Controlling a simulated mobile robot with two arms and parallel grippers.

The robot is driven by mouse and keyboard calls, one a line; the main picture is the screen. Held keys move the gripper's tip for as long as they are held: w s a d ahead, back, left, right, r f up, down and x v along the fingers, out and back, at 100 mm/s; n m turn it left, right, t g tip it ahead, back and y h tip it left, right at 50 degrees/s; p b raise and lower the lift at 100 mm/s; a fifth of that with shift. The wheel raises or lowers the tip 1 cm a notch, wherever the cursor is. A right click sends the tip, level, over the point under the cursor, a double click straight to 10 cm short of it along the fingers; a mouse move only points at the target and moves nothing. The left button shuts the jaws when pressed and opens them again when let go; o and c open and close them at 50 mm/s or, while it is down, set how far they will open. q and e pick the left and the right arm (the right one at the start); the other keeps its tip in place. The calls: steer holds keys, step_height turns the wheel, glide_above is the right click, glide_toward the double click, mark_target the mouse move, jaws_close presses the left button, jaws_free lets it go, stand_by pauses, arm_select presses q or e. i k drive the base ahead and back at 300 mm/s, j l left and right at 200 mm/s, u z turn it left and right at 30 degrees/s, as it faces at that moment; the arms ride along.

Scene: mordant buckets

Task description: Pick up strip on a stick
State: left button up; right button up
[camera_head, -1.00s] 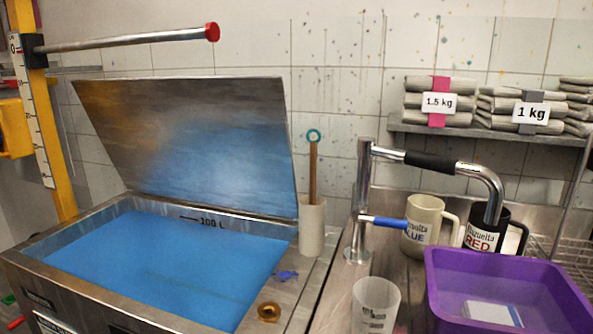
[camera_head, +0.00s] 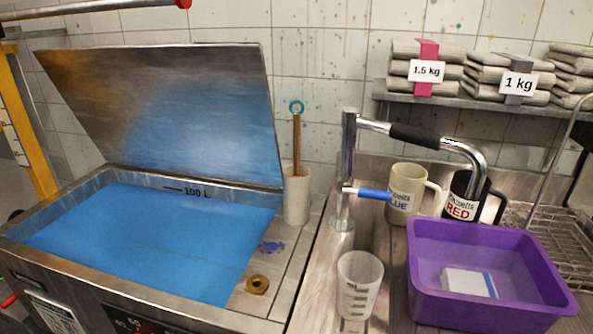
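A brown stick (camera_head: 297,146) with a teal ring (camera_head: 296,107) at its top stands upright in a white cylindrical holder (camera_head: 297,198), beside the right edge of the blue vat. The stick's lower end is hidden inside the holder. I cannot tell whether a strip is attached to it. Neither of my grippers is in view.
A steel vat of blue liquid (camera_head: 150,235) with a raised lid (camera_head: 170,115) fills the left. A brass ring (camera_head: 257,285) lies on its rim. A measuring cup (camera_head: 359,287), tap (camera_head: 348,165), two mugs (camera_head: 406,205) (camera_head: 461,207) and purple tub (camera_head: 480,312) stand right.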

mark_target(295, 115)
steer(key=i+j+u, duration=0.15)
steer(key=j, duration=0.25)
steer(key=i+j+u, duration=0.15)
steer(key=j, duration=0.25)
steer(key=i+j+u, duration=0.15)
steer(key=j, duration=0.25)
steer(key=k, duration=0.05)
